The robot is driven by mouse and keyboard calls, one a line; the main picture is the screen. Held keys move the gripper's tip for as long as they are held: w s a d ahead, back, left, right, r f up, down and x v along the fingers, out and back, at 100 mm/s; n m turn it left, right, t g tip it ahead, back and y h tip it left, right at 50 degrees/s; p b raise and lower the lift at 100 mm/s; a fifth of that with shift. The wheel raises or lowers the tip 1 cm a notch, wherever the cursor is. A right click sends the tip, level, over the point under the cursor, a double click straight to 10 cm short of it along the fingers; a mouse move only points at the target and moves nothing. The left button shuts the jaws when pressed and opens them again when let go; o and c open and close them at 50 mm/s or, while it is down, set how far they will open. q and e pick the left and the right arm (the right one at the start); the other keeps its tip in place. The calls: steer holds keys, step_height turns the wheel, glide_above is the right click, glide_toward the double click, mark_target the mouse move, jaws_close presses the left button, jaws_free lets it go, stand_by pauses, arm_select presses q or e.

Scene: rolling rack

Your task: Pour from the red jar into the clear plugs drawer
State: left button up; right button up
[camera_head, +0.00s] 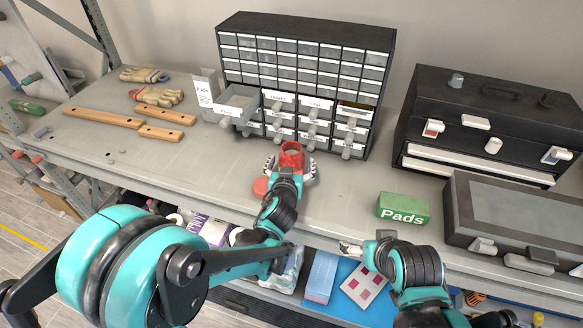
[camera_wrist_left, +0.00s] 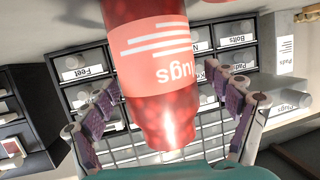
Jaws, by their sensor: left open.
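The red jar (camera_head: 292,156) stands on the bench in front of the drawer cabinet, its mouth open in the head view. In the left wrist view the jar (camera_wrist_left: 150,75) appears upside down with a "Plugs" label. My left gripper (camera_head: 290,169) is open, with one finger on each side of the jar; a gap shows on both sides in the wrist view. The clear plugs drawer (camera_head: 238,101) is pulled out at the cabinet's left; it also shows at the right of the wrist view (camera_wrist_left: 280,88). My right gripper (camera_head: 352,248) is over the bench's front edge; its jaw opening is unclear.
A red lid (camera_head: 261,186) lies left of the jar. The black cabinet (camera_head: 306,30) has many shut drawers. A green Pads box (camera_head: 403,209), a black toolbox (camera_head: 490,95) and a grey case (camera_head: 520,210) stand right. Gloves (camera_head: 157,96) and wooden handles (camera_head: 103,116) lie left.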

mark_target(293, 156)
arm_select(q)
steer(key=c, duration=1.6)
steer(key=shift+r, duration=0.2)
steer(key=shift+r, duration=0.3)
steer(key=r, duration=0.1)
steer(key=r+p, duration=0.2)
steer(key=r, duration=0.1)
steer(key=shift+s+d, duration=0.3)
steer(key=shift+d, duration=0.1)
steer(key=s+d+r+p, duration=0.2)
steer(key=s+d+r, duration=0.4)
steer(key=s+d, duration=0.1)
steer(key=shift+s+d, duration=0.15)
steer(key=shift+d, duration=0.35)
